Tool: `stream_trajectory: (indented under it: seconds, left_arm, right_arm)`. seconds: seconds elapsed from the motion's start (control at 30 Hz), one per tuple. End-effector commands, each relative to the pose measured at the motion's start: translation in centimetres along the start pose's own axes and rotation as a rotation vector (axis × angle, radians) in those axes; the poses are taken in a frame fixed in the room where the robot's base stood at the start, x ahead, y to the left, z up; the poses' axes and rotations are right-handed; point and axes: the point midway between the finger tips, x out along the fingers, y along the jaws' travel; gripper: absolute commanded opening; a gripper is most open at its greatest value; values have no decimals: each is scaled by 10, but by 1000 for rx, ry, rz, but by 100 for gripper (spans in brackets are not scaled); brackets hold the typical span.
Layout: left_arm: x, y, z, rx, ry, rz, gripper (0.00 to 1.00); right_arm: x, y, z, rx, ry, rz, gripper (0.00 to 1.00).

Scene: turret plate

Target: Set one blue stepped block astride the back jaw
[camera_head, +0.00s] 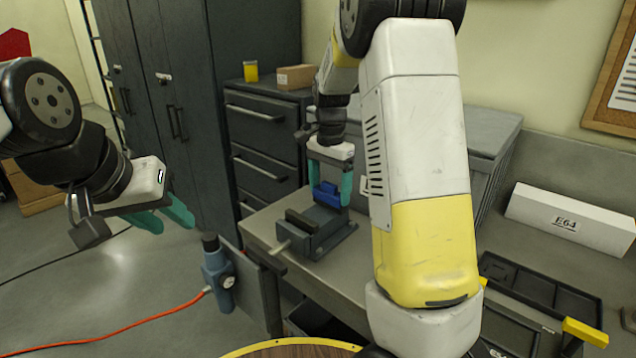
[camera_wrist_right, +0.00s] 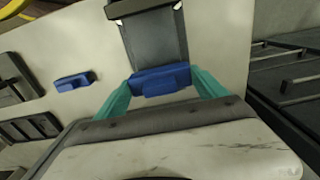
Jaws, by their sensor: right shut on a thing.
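My right gripper (camera_head: 329,187) is shut on a blue stepped block (camera_head: 328,197), with one teal finger at each end. The block is at the back jaw of the dark grey vise (camera_head: 323,238); I cannot tell whether it touches the jaw. In the right wrist view the held block (camera_wrist_right: 160,80) spans the vise's near end and hides the jaw there. The front jaw (camera_head: 301,220) stands apart from it. A second blue block (camera_wrist_right: 74,81) lies on the bench in the right wrist view. My left gripper (camera_head: 162,214) is open and empty, away from the bench.
The grey bench (camera_head: 365,262) carries the vise near its left end. Black trays (camera_head: 530,285) and a white box labelled E64 (camera_head: 570,220) are to the right. My right arm hides the middle of the bench. A drawer cabinet (camera_head: 262,140) stands behind.

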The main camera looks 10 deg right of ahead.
Motion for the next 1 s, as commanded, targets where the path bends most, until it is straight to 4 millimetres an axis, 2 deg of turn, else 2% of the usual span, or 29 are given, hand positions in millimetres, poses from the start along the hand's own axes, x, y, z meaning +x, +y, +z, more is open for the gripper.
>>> stream_trajectory:
  seconds: [1.0]
  left_arm:
    - [0, 0, 0, 0, 0, 0, 36]
  right_arm:
    - [12, 1, 1, 0, -3, 5, 42]
